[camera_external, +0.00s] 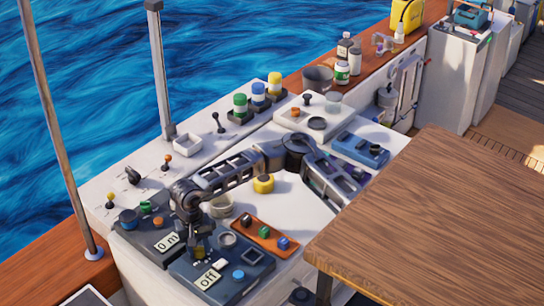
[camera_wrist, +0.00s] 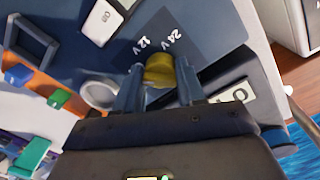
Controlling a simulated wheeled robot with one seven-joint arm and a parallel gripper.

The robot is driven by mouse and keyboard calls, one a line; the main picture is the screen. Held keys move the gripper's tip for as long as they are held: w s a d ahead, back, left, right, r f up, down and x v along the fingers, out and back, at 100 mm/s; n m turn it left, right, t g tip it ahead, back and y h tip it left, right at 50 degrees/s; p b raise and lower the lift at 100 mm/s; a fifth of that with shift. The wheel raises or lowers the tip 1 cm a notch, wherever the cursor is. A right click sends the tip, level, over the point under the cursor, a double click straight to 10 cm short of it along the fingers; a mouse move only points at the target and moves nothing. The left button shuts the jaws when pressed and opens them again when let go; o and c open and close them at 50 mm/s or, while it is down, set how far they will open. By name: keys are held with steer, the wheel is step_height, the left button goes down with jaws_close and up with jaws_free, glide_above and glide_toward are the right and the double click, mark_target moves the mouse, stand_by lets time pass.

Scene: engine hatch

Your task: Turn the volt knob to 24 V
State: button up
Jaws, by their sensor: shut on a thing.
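The volt knob (camera_wrist: 160,69) is yellow and stands on a dark blue panel (camera_wrist: 212,25) in the wrist view. White labels "12 V" and "24 V" are printed on the panel just beyond it. My gripper (camera_wrist: 160,80) is shut on the knob, with one finger on each side. Which label the knob points to cannot be told. In the external view my gripper (camera_external: 198,243) reaches down to the same panel (camera_external: 222,266), and the yellow knob (camera_external: 199,253) shows only partly between the fingers.
A white "Off" display (camera_external: 208,279) and a blue knob (camera_external: 238,274) are on the same panel. An orange strip with several coloured blocks (camera_external: 264,237) lies to its right. A second dark panel with a "0 m" display (camera_external: 167,242) is on the left. The wooden table (camera_external: 440,220) is at right.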

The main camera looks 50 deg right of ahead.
steer(key=m, duration=0.5)
steer(key=shift+w+m+b, duration=0.1)
steer(key=shift+m+b, duration=0.2)
steer(key=m, duration=0.4)
steer(key=shift+r+m+y, duration=0.1)
steer(key=shift+m+y, duration=0.2)
steer(key=m+b, duration=0.1)
steer(key=m, duration=0.4)
steer(key=shift+w, duration=0.1)
steer(key=m+b, duration=0.1)
steer(key=m, duration=0.3)
steer(key=shift+m, duration=0.3)
steer(key=shift+d, duration=0.1)
steer(key=o, duration=1)
